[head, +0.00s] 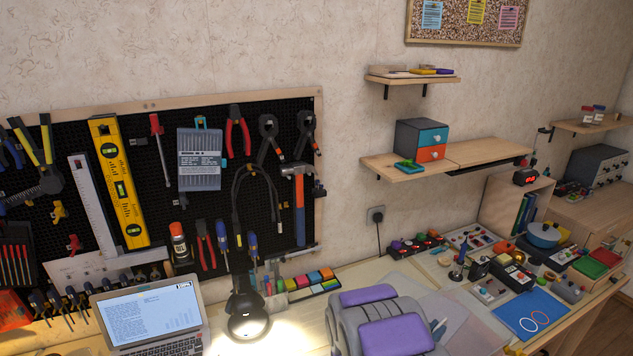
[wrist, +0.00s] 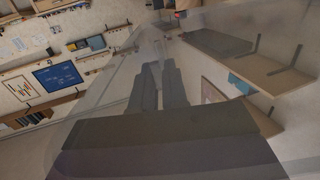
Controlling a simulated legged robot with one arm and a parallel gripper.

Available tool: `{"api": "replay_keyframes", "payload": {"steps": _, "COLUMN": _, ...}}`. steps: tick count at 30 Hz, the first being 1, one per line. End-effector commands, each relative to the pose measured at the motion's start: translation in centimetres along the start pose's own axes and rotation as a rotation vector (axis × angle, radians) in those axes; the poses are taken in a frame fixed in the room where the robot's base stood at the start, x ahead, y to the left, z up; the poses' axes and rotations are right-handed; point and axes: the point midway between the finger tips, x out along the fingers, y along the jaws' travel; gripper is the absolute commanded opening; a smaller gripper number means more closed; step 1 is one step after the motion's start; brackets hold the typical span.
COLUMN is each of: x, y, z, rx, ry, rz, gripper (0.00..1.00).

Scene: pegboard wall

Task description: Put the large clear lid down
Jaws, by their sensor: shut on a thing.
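The large clear lid (wrist: 108,92) shows in the wrist view as a big see-through sheet with faint pale edges, spread across the view around the fingers. My gripper (wrist: 158,68) is shut on it, its dark fingers close together. The exact place of the grip is hard to make out through the clear material. In the head view, pale see-through sheets show beside my grey and purple arm at the bottom middle; I cannot tell which of them is the lid. My fingertips are hidden in the head view.
A lit lamp (head: 248,312) and a laptop (head: 155,322) stand on the left of the bench. Small electronics, a blue pot (head: 543,235) and a blue mat (head: 530,314) crowd the right. Wall shelves (head: 445,158) jut out above. A tool-filled pegboard (head: 135,152) hangs at left.

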Motion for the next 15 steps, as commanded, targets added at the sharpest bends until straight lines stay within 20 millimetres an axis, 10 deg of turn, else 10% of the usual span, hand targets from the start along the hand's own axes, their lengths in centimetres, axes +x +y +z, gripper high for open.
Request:
{"api": "replay_keyframes", "payload": {"steps": 6, "x": -2.4, "y": -7.3, "z": -6.2, "rx": -0.008, "ry": 0.008, "rz": -0.227, "gripper": 0.0}}
{"api": "replay_keyframes", "payload": {"steps": 15, "x": -6.8, "y": -12.9, "z": -13.6, "rx": -0.021, "ry": 0.008, "rz": -0.46, "gripper": 0.0}}
